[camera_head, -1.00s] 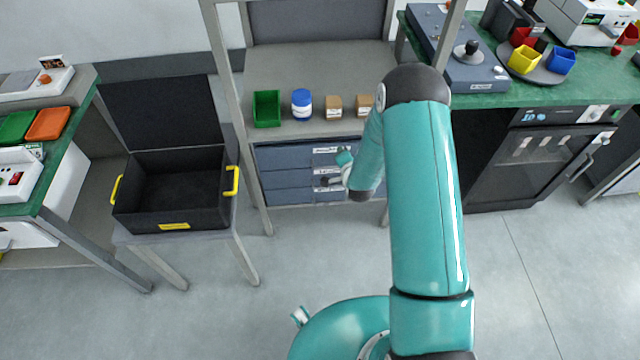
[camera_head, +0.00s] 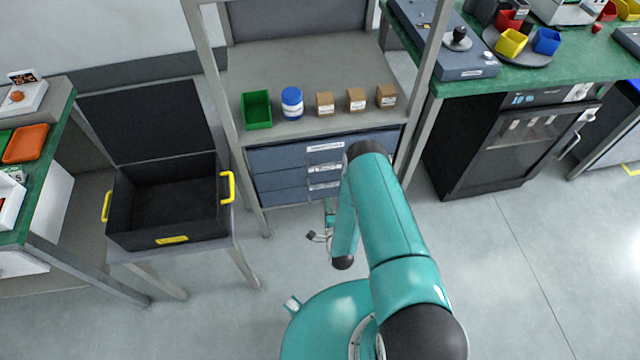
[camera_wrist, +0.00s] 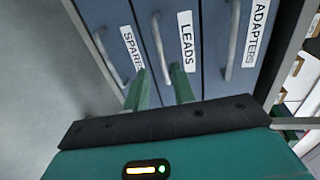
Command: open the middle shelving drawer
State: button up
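The middle drawer (camera_head: 278,179) is one of three blue-grey drawers stacked under the shelving bench; all look shut. In the wrist view, it carries the label LEADS (camera_wrist: 187,42) and a grey bar handle (camera_wrist: 158,45), between SPARES and ADAPTERS. My gripper (camera_wrist: 159,72) is open, its two green fingers apart and pointing at the drawer fronts. The near end of the LEADS handle appears between the fingers; I cannot tell whether they touch it. In the head view, my gripper (camera_head: 330,207) is in front of and below the drawers, partly hidden by my arm.
An open black case (camera_head: 165,230) sits on a stand to the left. A black glass-fronted cabinet (camera_head: 530,145) is at right. The floor ahead is clear.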

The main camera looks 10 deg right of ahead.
aim_at(322, 185)
jog(key=x, duration=1.2)
jog(key=shift+c, duration=0.3)
grip_shut()
